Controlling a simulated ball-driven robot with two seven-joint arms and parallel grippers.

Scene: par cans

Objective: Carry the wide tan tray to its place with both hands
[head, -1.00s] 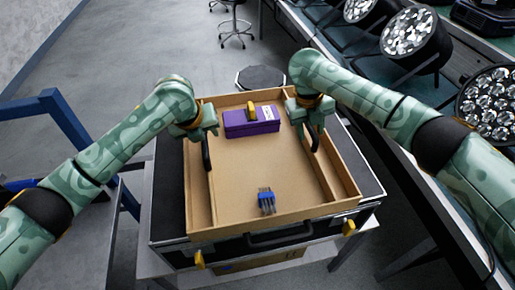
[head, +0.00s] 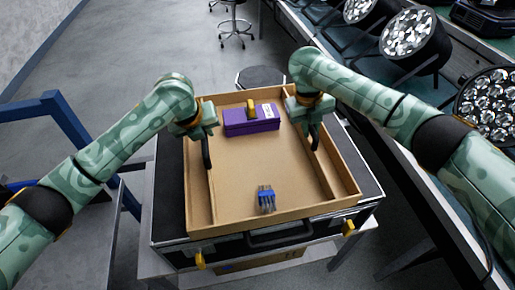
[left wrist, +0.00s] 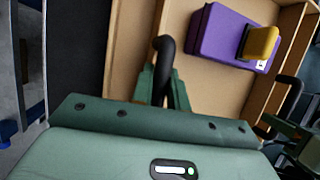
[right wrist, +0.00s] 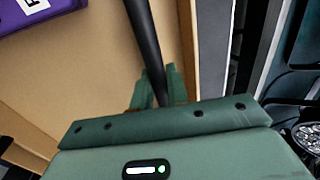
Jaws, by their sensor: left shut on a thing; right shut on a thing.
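The wide tan tray (head: 235,178) sits over a black case, with a purple box (head: 252,121) at its far end and a small blue item with grey prongs (head: 266,199) near its front. I cannot tell whether a small gap lies beneath it. My left gripper (head: 206,136) is shut on the tray's left black handle (left wrist: 165,50), inside the left wall. My right gripper (head: 313,124) is shut on the right black handle (right wrist: 144,38), inside the right wall. The fingers partly hide both handles. The tray looks about level.
The black case (head: 166,190) has yellow latches and stands on a grey table (head: 150,264). A blue frame (head: 70,130) is at the left. Stage lamps (head: 415,38) line a bench at the right. A dark stool seat (head: 260,76) is just beyond the tray; open floor lies behind.

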